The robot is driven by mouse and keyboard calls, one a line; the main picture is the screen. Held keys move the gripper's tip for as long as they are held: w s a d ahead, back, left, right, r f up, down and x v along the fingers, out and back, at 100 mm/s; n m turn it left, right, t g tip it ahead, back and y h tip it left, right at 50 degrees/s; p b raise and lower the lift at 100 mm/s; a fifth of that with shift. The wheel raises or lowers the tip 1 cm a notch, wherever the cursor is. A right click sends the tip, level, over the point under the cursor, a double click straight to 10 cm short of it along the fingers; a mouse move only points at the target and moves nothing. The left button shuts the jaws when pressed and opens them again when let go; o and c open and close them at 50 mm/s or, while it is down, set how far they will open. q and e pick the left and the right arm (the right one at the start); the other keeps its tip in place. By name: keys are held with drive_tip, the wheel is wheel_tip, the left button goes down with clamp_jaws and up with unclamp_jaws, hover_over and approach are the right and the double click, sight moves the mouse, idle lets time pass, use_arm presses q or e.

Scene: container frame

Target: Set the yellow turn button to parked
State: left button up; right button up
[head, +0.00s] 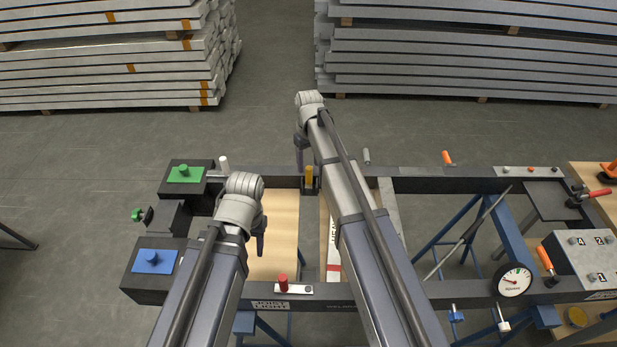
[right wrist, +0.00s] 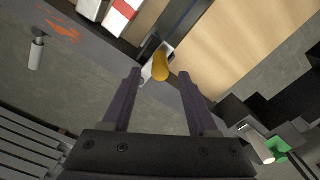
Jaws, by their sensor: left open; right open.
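The yellow turn button (head: 309,175) stands on the far beam of the dark frame, near the middle of the head view. In the right wrist view the yellow button (right wrist: 160,64) shows beside a pale plate, in line with the gap between my right fingertips. My right gripper (right wrist: 160,74) is open and empty; in the head view it (head: 301,158) is just left of the button, partly hidden by its own arm. I cannot tell how far the fingertips are from the button. My left gripper (head: 262,238) is open and empty over the wooden panel, well nearer than the button.
A red knob (head: 283,284) sits on the near beam. A green knob (head: 184,171) and a blue knob (head: 152,257) sit on dark blocks at left. A white peg (head: 224,164) stands left of the button. A gauge (head: 514,280) is at right. Stacked beams lie behind on the floor.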

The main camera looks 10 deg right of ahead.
sight(309, 174)
wheel_tip(309, 174, down, 6)
drive_tip(key=b, duration=0.5)
drive_tip(key=shift+r, duration=0.1)
drive_tip(key=shift+c, duration=0.2)
clamp_jaws()
idle(0.9)
